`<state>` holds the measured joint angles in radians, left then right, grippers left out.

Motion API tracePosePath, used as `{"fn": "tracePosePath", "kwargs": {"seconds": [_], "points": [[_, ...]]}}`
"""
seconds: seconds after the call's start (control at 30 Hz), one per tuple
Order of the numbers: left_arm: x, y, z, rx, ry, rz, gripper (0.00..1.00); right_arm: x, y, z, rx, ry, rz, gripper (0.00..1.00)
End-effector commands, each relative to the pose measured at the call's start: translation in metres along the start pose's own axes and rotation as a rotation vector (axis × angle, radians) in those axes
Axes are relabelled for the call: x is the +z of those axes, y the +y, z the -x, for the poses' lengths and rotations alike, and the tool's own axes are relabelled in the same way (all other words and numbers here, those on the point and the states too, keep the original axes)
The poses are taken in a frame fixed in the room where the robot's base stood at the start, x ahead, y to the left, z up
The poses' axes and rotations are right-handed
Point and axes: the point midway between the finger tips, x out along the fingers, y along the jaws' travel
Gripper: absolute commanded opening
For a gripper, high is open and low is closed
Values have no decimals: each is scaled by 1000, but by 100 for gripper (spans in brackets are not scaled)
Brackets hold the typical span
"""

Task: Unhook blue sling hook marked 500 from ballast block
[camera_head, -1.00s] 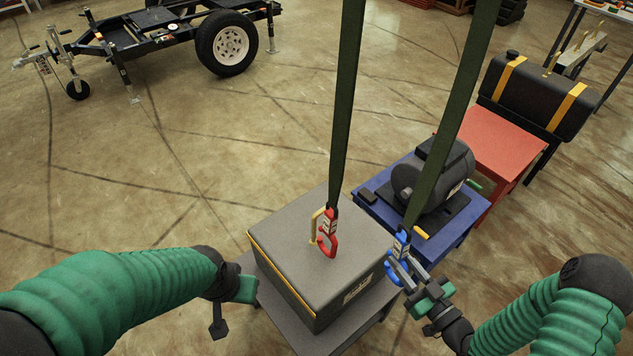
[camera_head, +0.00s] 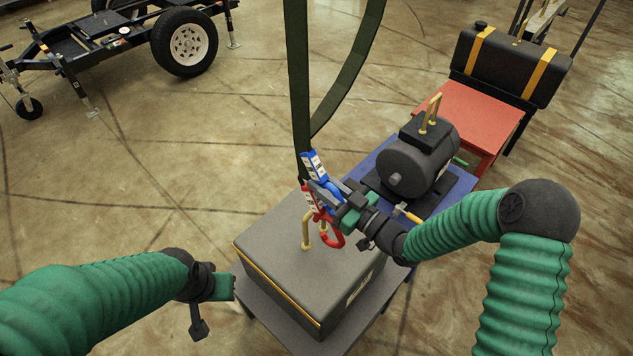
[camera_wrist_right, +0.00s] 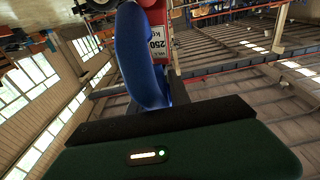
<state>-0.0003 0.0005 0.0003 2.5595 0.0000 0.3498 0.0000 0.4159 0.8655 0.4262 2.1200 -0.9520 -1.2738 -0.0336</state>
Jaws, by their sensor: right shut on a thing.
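The blue sling hook (camera_head: 332,189) is in my right gripper (camera_head: 330,198), which is shut on it. It is held above the ballast block (camera_head: 275,255), apart from the block's yellow lug (camera_head: 306,232). The blue hook fills the middle of the right wrist view (camera_wrist_right: 140,60); its own marking cannot be read. The red hook (camera_head: 332,238) hangs just below and behind my right gripper, by the lug; I cannot tell if it is hooked in. Its red tag in the wrist view (camera_wrist_right: 163,42) reads 250. My left gripper (camera_head: 212,305) is left of the block; its jaws are unclear.
Two dark green slings (camera_head: 302,100) come from above, one slack and curved. A motor (camera_head: 415,155) stands on a blue table (camera_head: 455,190) to the right. Beyond are a red table (camera_head: 475,115) and a black tank (camera_head: 510,65).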

Motion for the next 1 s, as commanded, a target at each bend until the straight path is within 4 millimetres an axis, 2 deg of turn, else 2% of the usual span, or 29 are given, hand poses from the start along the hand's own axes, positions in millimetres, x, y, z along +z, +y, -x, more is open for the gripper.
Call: {"fn": "tracePosePath", "kwargs": {"seconds": [0.03, 0.37, 1.0], "points": [[0, 0, -1, 0, 0, 0, 0, 3, -7, -2, -12, -6, -8, 0], [0, 0, 0, 0, 0, 0, 0, 4, -9, 0, -15, -8, -10, 0], [-1, 0, 5, 0, 0, 0, 0, -2, -4, 36, -8, 0, -6, 0]]}}
